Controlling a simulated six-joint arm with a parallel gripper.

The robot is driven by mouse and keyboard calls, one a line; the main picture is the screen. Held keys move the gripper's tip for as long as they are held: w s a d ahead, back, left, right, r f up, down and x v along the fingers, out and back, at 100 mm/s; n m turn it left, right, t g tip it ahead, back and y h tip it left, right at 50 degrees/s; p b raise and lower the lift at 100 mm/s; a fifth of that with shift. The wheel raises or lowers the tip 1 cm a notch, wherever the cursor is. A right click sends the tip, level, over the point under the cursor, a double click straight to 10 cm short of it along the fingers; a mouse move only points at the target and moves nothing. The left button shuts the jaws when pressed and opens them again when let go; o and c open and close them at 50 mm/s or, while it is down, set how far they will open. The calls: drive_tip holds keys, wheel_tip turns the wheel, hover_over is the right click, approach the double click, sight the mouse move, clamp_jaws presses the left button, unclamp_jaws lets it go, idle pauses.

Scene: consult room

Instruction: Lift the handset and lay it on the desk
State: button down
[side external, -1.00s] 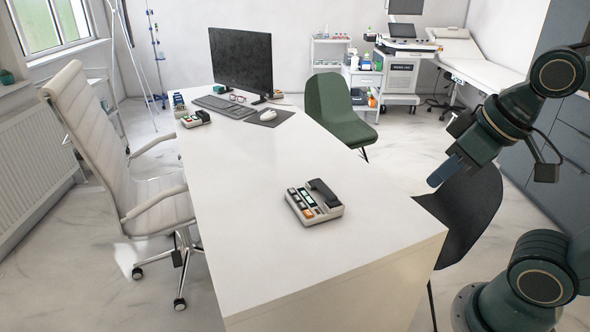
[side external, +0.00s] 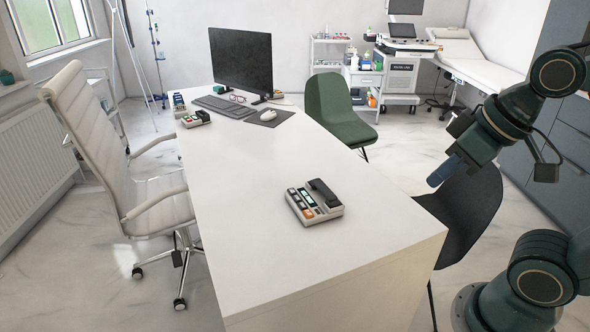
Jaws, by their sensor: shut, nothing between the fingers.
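A dark handset (side external: 325,193) rests on the right part of a pale desk phone base (side external: 301,206) with several coloured keys. The phone sits on the white desk (side external: 270,258), toward its near end. My gripper (side external: 437,177) is off to the right, above the dark chair and beyond the desk's right edge. Its blue fingers are shut and empty, pointing down and left. It is well apart from the phone and handset.
A monitor (side external: 241,60), keyboard (side external: 222,104), mouse (side external: 268,115) and a second small device (side external: 196,118) stand at the desk's far end. A dark chair (side external: 470,205) and a green chair (side external: 340,110) flank its right side. The desk around the phone is clear.

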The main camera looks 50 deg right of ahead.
idle(0.3)
drive_tip(key=c, duration=1)
unclamp_jaws()
